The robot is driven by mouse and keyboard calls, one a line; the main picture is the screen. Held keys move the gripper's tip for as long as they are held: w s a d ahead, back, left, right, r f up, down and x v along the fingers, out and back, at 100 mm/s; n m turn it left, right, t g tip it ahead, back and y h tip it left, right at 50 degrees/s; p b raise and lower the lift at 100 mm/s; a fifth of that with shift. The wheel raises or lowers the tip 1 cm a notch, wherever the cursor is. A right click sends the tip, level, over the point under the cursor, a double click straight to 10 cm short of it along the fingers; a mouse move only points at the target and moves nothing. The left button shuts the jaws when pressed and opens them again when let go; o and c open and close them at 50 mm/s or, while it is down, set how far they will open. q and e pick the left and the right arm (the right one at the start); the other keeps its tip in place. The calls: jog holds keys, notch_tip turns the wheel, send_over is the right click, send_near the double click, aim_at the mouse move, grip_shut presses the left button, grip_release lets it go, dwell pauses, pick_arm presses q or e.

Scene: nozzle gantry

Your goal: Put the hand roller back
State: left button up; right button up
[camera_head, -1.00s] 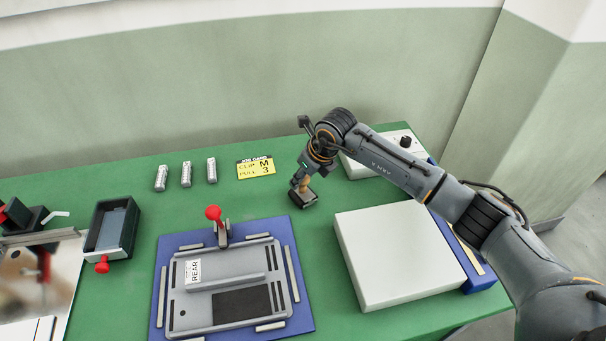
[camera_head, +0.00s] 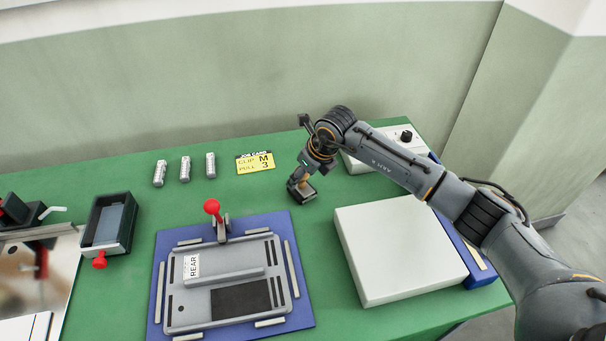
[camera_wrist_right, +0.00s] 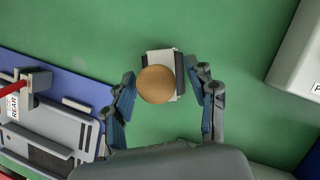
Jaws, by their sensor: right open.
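The hand roller (camera_head: 306,192) has a round wooden handle and a dark and light block-like base. It stands on the green bench top, to the right of the blue fixture board. In the right wrist view its round wooden top (camera_wrist_right: 155,84) sits between the two fingers, with the base partly hidden beneath it. My right gripper (camera_head: 300,184) is open around the handle; in the wrist view there is a gap on both sides between fingers and handle. My left gripper is in no view.
A blue board (camera_head: 304,275) with a grey plate marked REAR and a red-knobbed clamp (camera_head: 212,207) lies to the left. A white box (camera_head: 400,250) stands to the right.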

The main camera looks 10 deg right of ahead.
jog(key=shift+r+p, duration=0.6)
jog(key=shift+r, duration=0.15)
pick_arm(q)
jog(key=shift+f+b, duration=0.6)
jog(key=shift+b, duration=0.65)
pick_arm(e)
jog(key=v, duration=1.2)
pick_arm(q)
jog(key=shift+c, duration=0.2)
